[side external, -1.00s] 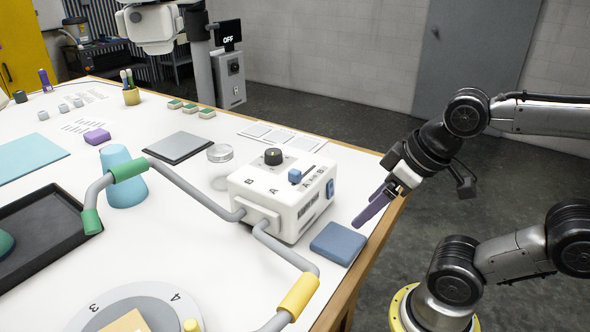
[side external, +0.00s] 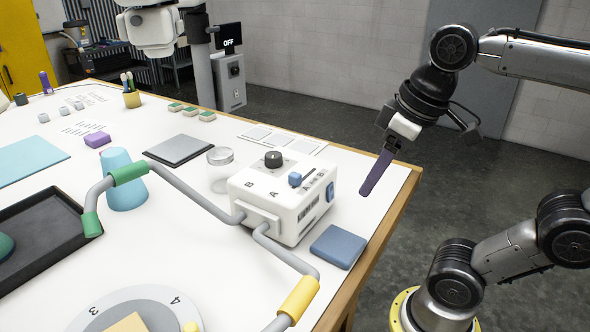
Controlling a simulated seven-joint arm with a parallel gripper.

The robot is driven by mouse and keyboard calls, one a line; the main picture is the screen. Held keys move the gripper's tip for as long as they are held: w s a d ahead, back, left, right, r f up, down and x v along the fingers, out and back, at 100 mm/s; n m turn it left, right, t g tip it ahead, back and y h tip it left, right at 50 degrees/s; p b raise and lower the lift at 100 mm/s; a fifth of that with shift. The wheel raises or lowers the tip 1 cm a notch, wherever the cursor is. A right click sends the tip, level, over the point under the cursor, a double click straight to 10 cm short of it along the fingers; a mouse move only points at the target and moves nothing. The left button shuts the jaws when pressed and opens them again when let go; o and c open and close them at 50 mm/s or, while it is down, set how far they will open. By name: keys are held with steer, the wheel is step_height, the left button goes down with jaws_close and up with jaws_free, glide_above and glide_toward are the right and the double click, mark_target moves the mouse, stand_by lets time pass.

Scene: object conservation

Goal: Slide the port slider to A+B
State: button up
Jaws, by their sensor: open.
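A white box (side external: 262,203) stands on the table near its right edge. The port slider is a small blue knob (side external: 295,179) in a slot on the box's top, beside the letters. A black round knob (side external: 273,159) is also on top, near the letters B and A. My gripper (side external: 376,173) is to the right of the box, above the table's right edge, apart from the box and pointing down. Its purple fingers overlap in this view, so the gap between them is hidden. I see nothing held in it.
A blue square pad (side external: 338,246) lies right in front of the box.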

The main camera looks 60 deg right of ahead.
steer(key=w+r+g, duration=0.3)
steer(key=w+r, duration=0.5)
steer(key=r, duration=0.1)
steer(key=g, duration=0.1)
glide_toward(295, 174)
step_height(295, 174, down, 9)
steer(key=shift+c, duration=0.2)
jaws_close()
steer(key=shift+d, duration=0.1)
stand_by(1.2)
